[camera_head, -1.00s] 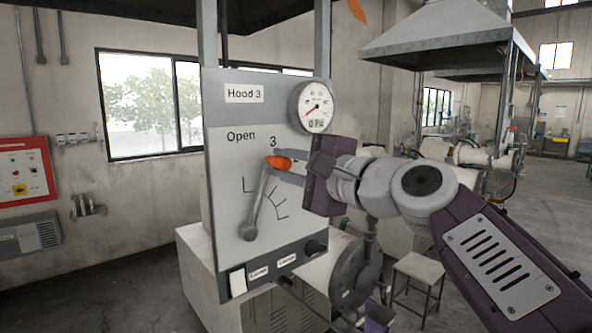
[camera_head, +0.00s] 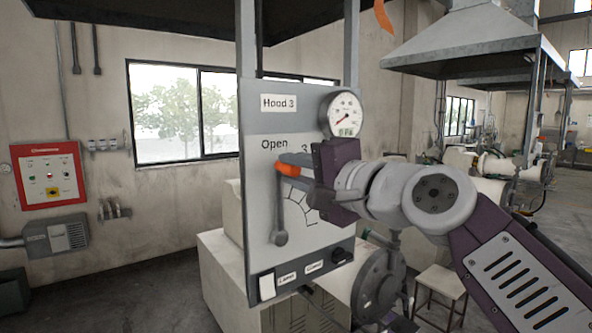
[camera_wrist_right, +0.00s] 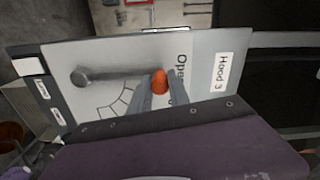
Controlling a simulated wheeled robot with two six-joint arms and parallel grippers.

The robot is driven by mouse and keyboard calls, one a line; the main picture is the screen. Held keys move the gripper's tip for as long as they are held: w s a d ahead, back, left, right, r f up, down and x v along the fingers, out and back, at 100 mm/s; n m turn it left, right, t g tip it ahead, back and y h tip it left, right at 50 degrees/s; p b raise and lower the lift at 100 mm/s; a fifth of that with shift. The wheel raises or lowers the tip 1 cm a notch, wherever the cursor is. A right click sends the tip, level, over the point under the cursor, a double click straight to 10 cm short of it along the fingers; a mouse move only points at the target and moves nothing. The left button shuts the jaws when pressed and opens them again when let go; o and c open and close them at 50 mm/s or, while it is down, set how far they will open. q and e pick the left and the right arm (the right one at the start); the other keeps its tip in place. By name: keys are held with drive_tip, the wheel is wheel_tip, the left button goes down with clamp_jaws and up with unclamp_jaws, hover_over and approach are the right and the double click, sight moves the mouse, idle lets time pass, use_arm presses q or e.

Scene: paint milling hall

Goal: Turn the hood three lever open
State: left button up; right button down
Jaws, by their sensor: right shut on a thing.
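The Hood 3 panel (camera_head: 262,205) stands upright in the middle of the head view, with an "Open" label near its upper left. Its grey lever (camera_head: 280,210) pivots at a round hub low on the panel and points nearly straight up. The lever's orange tip (camera_head: 290,170) is between the fingers of my right gripper (camera_head: 287,168), which is shut on it. In the right wrist view the orange tip (camera_wrist_right: 159,82) shows between the two grey fingers, and the lever reaches left to its hub (camera_wrist_right: 82,77). My left gripper is not in view.
A round gauge (camera_head: 341,114) sits at the panel's top right. A red control box (camera_head: 49,174) hangs on the left wall. A stool (camera_head: 440,288) stands at the right.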

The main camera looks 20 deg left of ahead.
drive_tip(key=c, duration=1.4)
unclamp_jaws()
drive_tip(key=shift+o, duration=0.8)
drive_tip(key=shift+s+a, duration=0.1)
drive_tip(key=shift+a, duration=0.05)
drive_tip(key=shift+s+d+f+b, duration=0.1)
drive_tip(key=shift+s+d+b, duration=0.1)
drive_tip(key=shift+d+b, duration=0.15)
drive_tip(key=b+v, duration=0.3)
drive_tip(key=v, duration=0.5)
drive_tip(key=shift+s+b, duration=0.15)
drive_tip(key=shift+b, duration=0.2)
